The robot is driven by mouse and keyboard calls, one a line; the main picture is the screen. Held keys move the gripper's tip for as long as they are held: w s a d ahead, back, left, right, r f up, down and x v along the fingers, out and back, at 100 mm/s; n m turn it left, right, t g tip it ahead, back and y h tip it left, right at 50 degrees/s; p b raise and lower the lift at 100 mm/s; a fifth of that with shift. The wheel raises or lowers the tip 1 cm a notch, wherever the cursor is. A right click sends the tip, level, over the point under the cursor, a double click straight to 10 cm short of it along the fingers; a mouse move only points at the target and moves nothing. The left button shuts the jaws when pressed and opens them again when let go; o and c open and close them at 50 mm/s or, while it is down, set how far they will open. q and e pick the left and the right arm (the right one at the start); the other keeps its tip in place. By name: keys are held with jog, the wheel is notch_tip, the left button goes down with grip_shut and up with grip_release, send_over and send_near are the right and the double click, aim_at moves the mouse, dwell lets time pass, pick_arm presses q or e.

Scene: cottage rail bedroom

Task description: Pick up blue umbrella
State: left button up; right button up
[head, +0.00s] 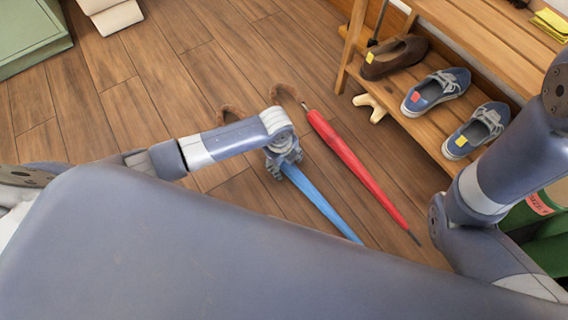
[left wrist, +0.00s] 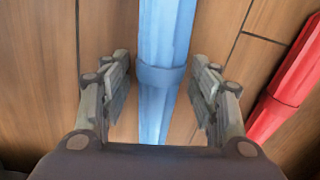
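The blue umbrella (head: 320,205) lies on the wooden floor, its brown hooked handle (head: 230,112) showing beyond my left arm. My left gripper (head: 284,168) is over it, hiding part of its upper length. In the left wrist view the blue umbrella (left wrist: 165,50) runs between the two open fingers of the left gripper (left wrist: 163,95), with a gap on each side. No finger is seen touching it. My right arm shows at the right, but its gripper is not in view.
A red umbrella (head: 355,165) lies close to the right of the blue one; it also shows in the left wrist view (left wrist: 290,90). A wooden shoe rack (head: 420,125) with shoes stands at upper right, a bone-shaped object (head: 371,108) beside it.

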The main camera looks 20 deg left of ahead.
pick_arm(q)
grip_shut()
jog(key=shift+r, duration=0.1)
